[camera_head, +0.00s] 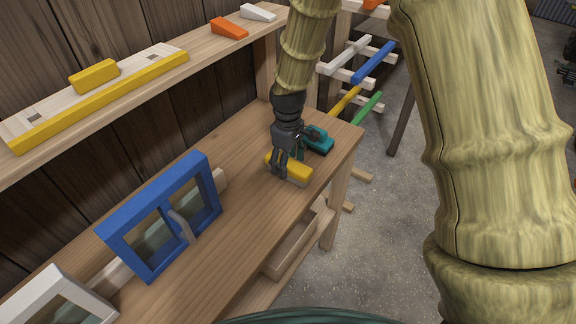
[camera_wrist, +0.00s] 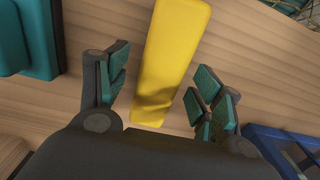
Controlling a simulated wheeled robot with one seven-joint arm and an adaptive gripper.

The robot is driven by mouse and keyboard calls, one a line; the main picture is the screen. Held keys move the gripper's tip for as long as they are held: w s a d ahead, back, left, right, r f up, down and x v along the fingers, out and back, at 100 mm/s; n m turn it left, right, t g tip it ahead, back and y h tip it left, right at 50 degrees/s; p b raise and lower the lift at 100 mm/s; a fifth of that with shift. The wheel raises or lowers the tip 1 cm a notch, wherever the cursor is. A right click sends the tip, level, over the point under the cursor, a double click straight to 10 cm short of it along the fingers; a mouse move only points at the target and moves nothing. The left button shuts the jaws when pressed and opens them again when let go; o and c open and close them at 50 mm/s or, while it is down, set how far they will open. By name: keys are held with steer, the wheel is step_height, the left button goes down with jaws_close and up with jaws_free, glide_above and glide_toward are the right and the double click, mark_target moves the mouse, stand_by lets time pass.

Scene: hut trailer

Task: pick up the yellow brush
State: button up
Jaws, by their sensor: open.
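The yellow brush (camera_head: 294,170) lies on the wooden workbench (camera_head: 235,215), close to its far right end; it has a yellow top and a paler lower part. In the wrist view the yellow brush (camera_wrist: 172,55) runs lengthwise up the picture between the fingers. My gripper (camera_head: 279,172) is just over the brush from above, its dark fingers partly hiding it. In the wrist view my gripper (camera_wrist: 158,95) is open, with teal pads on either side of the brush and visible gaps. Whether the fingertips reach below the brush top is hard to tell.
A teal object (camera_head: 318,140) lies right behind the brush. A blue window frame (camera_head: 163,215) and a white frame (camera_head: 58,300) stand nearer on the bench. A shelf (camera_head: 215,58) above holds a yellow-edged board and wedges. Coloured bars stick out beyond the bench end.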

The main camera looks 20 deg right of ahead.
steer(key=shift+f, duration=1)
steer(key=c, duration=1.2)
steer(key=shift+r, duration=0.1)
steer(key=shift+r+b, duration=0.35)
steer(key=shift+r, duration=0.45)
steer(key=shift+s+a+r+b, duration=0.1)
steer(key=shift+s+r+b, duration=0.15)
steer(key=shift+r, duration=0.15)
steer(key=shift+s+a+r+b, duration=0.1)
steer(key=shift+r+b, duration=0.15)
steer(key=shift+r, duration=0.15)
steer(key=s+a+b, duration=0.1)
steer(key=s+a, duration=0.2)
steer(key=s, duration=0.1)
steer(key=s+a+r+b, duration=0.1)
steer(key=s+a, duration=0.2)
steer(key=s, duration=0.1)
steer(key=s+a+b, duration=0.1)
steer(key=s+a, duration=0.2)
steer(key=s, duration=0.1)
steer(key=shift+s+r, duration=0.15)
steer(key=shift+r, duration=0.15)
